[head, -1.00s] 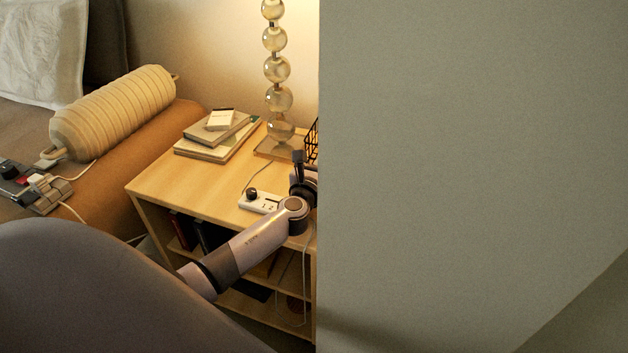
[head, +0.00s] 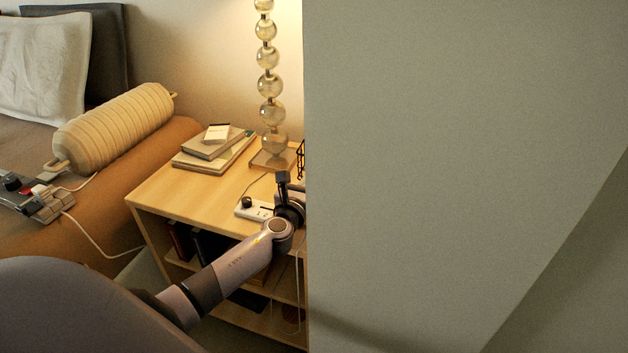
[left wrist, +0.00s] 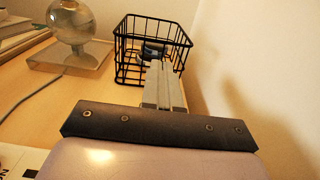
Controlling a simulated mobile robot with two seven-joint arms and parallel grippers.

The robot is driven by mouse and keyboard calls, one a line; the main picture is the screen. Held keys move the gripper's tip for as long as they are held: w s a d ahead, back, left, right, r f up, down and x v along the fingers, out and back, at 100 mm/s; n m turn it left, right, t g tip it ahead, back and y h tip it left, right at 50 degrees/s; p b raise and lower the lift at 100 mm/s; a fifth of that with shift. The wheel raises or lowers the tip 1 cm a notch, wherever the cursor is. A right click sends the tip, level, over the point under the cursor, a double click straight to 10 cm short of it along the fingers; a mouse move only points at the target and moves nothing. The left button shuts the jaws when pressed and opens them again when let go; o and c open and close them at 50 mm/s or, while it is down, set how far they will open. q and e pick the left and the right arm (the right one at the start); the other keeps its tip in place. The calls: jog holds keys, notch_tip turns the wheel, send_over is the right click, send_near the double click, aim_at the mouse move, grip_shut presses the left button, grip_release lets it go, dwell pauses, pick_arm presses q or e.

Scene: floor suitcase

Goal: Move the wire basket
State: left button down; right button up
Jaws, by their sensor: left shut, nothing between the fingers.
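The black wire basket (left wrist: 128,45) stands on the wooden bedside table, close to the wall in the left wrist view. In the head view only a sliver of the basket (head: 301,160) shows at the edge of the big grey-green surface. My left gripper (left wrist: 154,50) is shut and empty, its fingers pointing at the basket and overlapping its near side in the left wrist view; I cannot tell if they touch it. In the head view the left gripper (head: 283,178) is at the table's right part, partly cut off by that surface. My right gripper is not in view.
A grey-green surface (head: 450,150) blocks the right half of the head view. On the table (head: 175,195) are a lamp with glass balls (head: 269,85), stacked books (head: 215,150) and a white power strip (head: 255,208). A bed with a bolster (head: 115,128) lies left.

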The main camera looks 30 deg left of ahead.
pick_arm(q)
jog(key=p+v, duration=0.1)
jog(key=v, duration=0.7)
jog(key=shift+s+p, duration=0.1)
jog(key=shift+p, duration=0.25)
jog(key=shift+s+d, duration=0.1)
jog(key=shift+s, duration=0.5)
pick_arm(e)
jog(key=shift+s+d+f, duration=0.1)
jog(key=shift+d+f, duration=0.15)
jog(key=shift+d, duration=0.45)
pick_arm(q)
jog(key=shift+s+d+f, duration=0.1)
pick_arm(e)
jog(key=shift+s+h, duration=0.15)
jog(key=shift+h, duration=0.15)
